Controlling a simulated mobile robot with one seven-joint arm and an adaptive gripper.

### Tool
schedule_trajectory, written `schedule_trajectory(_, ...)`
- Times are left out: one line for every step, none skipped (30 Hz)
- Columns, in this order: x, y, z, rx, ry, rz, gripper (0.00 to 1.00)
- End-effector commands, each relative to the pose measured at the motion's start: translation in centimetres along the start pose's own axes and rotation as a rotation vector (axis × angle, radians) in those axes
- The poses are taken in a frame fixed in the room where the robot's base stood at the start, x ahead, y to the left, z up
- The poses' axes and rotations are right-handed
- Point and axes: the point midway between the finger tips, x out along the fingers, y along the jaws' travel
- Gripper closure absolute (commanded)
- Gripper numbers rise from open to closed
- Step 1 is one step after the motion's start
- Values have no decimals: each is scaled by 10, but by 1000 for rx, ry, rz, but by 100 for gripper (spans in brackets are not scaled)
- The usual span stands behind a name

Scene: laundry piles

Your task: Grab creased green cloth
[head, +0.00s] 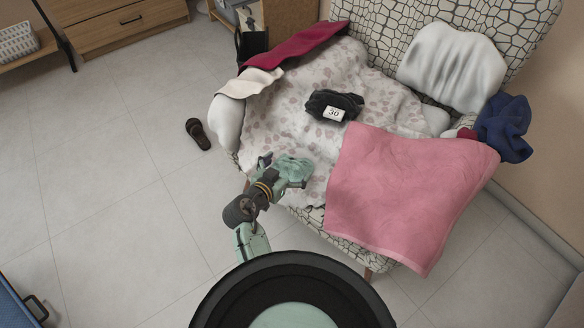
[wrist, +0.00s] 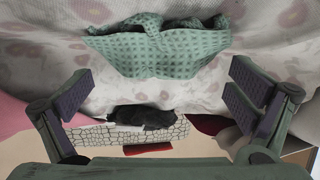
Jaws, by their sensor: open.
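The creased green cloth (wrist: 158,52) is a small crumpled piece with a darker dotted pattern. It lies on the pale floral sheet (wrist: 50,62), in the upper middle of the wrist view. In the head view the green cloth (head: 294,168) shows near the front left edge of the armchair, close to my gripper (head: 278,174). In the wrist view my gripper (wrist: 162,95) is open, with its two dark finger pads wide apart and nothing between them. The cloth appears beyond the fingertips; I cannot tell the exact gap.
The patterned armchair (head: 362,31) holds a pink towel (head: 405,190) on the right, a black item with a "30" label (head: 325,102), a white cushion (head: 452,66), a blue cloth (head: 504,128) and a dark red cloth (head: 295,46).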

Motion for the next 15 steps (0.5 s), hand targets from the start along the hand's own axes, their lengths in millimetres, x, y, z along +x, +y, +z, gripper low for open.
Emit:
schedule_trajectory(3, 0, 0, 0, 0, -1, 0)
schedule_trajectory(5, 0, 0, 0, 0, -1, 0)
schedule_trajectory(8, 0, -1, 0, 0, -1, 0)
schedule_trajectory(10, 0, -1, 0, 0, 0, 0)
schedule_trajectory(14, 1, -2, 0, 0, 1, 0)
schedule_trajectory(19, 1, -2, 0, 0, 0, 0)
schedule_trajectory(24, 2, -3, 0, -1, 0, 0)
schedule_trajectory(29, 2, -2, 0, -1, 1, 0)
schedule_trajectory(35, 3, -2, 1, -2, 0, 0)
schedule_trajectory(40, 2, -2, 1, -1, -1, 0)
schedule_trajectory(44, 2, -2, 1, 0, -1, 0)
schedule_trajectory(49, 2, -1, 1, -1, -1, 0)
schedule_trajectory(52, 2, -1, 1, -1, -1, 0)
schedule_trajectory(54, 2, 0, 1, -1, -1, 0)
schedule_trajectory(56, 2, 0, 1, -1, -2, 0)
